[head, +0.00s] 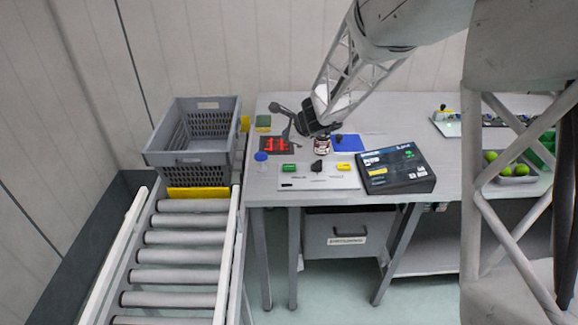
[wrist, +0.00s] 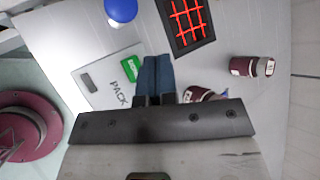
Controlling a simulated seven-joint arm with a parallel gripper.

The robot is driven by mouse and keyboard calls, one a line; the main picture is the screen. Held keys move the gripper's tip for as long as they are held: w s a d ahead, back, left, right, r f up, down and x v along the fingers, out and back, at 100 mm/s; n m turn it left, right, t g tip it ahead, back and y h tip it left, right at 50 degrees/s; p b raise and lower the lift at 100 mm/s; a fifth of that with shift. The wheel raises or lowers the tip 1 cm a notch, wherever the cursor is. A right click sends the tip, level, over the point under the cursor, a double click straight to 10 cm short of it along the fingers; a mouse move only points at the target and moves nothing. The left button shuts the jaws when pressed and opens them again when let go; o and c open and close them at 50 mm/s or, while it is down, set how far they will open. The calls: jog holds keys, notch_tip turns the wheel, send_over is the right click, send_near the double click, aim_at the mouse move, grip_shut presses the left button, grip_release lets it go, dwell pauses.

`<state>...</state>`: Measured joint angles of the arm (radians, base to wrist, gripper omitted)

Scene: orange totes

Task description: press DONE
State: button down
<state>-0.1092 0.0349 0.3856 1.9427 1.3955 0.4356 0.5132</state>
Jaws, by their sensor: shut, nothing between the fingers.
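My gripper (wrist: 157,62) is shut and empty, its two blue fingers together in the wrist view. Its tips appear just beside a green button (wrist: 130,68) on a white panel with a label reading PACK; contact cannot be told. In the head view the white panel (head: 318,183) carries this green button (head: 289,168), a black knob (head: 317,166) and a yellow button (head: 343,167). A dark touch screen (head: 397,171) with small coloured fields stands to the right of the panel. I cannot read the word DONE on anything.
A dark pad with a red grid (head: 277,145) and a blue dome (head: 261,156) lie left of my gripper. A jar (head: 322,146) stands close by; the wrist view shows another jar (wrist: 252,66). A grey crate (head: 199,158) sits on the roller conveyor (head: 185,222) at left.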

aim_at(289, 167)
jog(key=shift+w+f, duration=0.1)
jog(key=shift+f, duration=0.1)
dwell(0.4)
jog(key=shift+f, duration=4.2)
jog(key=shift+f, duration=0.2)
jog(key=shift+f, duration=0.25)
jog(key=shift+f, duration=0.5)
jog(key=shift+r, duration=0.15)
dwell(0.3)
jog(key=shift+r, duration=0.75)
jog(key=shift+r, duration=0.1)
jog(key=shift+r, duration=2.45)
